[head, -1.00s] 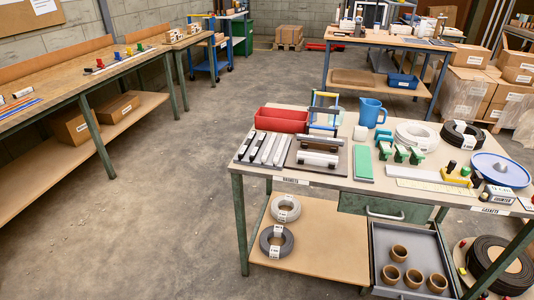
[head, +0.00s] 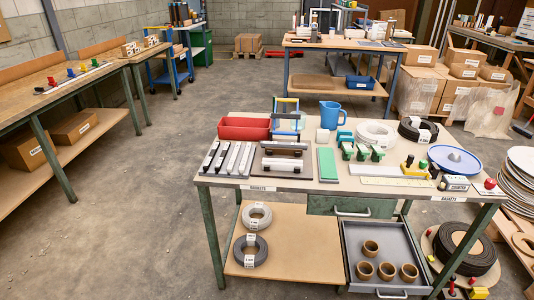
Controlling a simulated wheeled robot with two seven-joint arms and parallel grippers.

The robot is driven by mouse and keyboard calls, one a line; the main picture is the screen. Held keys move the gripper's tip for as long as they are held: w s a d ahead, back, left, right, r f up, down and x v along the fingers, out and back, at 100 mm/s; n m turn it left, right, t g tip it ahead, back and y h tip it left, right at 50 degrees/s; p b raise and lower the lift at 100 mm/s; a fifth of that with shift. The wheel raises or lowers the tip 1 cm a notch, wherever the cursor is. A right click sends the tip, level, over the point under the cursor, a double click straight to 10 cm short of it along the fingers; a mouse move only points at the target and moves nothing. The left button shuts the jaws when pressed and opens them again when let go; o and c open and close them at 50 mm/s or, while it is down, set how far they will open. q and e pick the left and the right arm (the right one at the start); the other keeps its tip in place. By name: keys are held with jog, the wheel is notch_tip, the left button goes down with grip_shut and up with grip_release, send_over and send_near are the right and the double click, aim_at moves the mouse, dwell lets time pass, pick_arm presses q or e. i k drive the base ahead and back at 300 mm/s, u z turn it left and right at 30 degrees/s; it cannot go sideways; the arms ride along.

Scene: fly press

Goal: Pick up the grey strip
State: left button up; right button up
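Several long narrow strips lie side by side on a dark tray at the left end of the near table (head: 300,187). The leftmost strip (head: 210,156) looks dark with pale parts; the others, such as this grey strip (head: 234,159), look light grey. A flat pale grey bar (head: 400,170) also lies further right on the same table. I cannot tell which of these is the named grey strip. Neither of my grippers is in view.
A red bin (head: 244,129) stands behind the strips, and a dark plate with rollers (head: 283,165) and a green block (head: 327,163) lie to their right. A blue jug (head: 331,115) stands at the back. An open drawer (head: 384,287) juts out below. Floor at left is clear.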

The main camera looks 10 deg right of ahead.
aim_at(263, 145)
jog(key=z, duration=1.75)
jog(key=i, duration=1.55)
jog(key=u, duration=2.95)
